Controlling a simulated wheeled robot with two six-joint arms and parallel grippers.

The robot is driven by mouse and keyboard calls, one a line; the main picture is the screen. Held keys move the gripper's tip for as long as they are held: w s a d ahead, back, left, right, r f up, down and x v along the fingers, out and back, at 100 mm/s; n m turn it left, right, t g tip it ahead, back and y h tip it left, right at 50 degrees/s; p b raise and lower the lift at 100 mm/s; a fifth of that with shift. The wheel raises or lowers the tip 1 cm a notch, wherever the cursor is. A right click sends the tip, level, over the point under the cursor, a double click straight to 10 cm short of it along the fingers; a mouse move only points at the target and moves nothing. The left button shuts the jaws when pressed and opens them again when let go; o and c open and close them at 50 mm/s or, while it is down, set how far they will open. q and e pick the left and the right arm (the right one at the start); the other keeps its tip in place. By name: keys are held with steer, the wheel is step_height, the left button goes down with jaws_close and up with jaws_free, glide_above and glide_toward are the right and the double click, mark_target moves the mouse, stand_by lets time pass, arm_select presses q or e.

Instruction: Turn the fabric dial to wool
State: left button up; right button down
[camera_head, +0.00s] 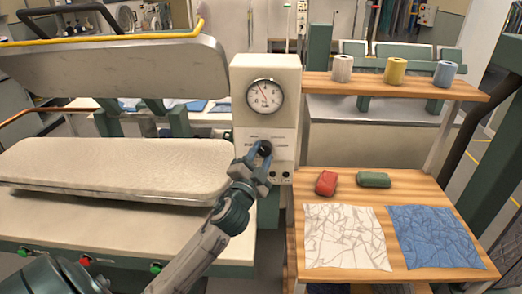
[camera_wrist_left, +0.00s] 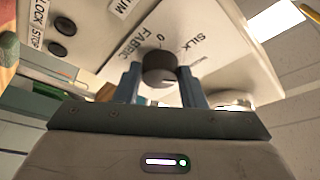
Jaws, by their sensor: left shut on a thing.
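The fabric dial (camera_head: 265,148) is a small black knob on the front of the cream control box (camera_head: 250,75). My left gripper (camera_head: 258,160) is at the dial, with its blue fingers on either side of the knob and shut on it. In the left wrist view the dial (camera_wrist_left: 159,69) sits between the two fingertips (camera_wrist_left: 160,80), with the labels FABRIC, SILK and 0 readable around it. A light mark shows on the knob's face. The wool label cannot be made out. My right gripper is not in view.
A round gauge (camera_head: 265,96) sits above the dial. A padded press board (camera_head: 115,168) lies left. A wooden table (camera_head: 398,185) at right holds red and green blocks and white and blue cloths; a shelf (camera_head: 400,87) above bears three spools.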

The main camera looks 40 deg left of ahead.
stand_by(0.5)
arm_select(q)
steer(key=o, duration=1)
steer(key=shift+s+f, duration=0.2)
steer(key=shift+s, duration=0.1)
steer(key=b+v, duration=0.4)
steer(key=v, duration=0.6)
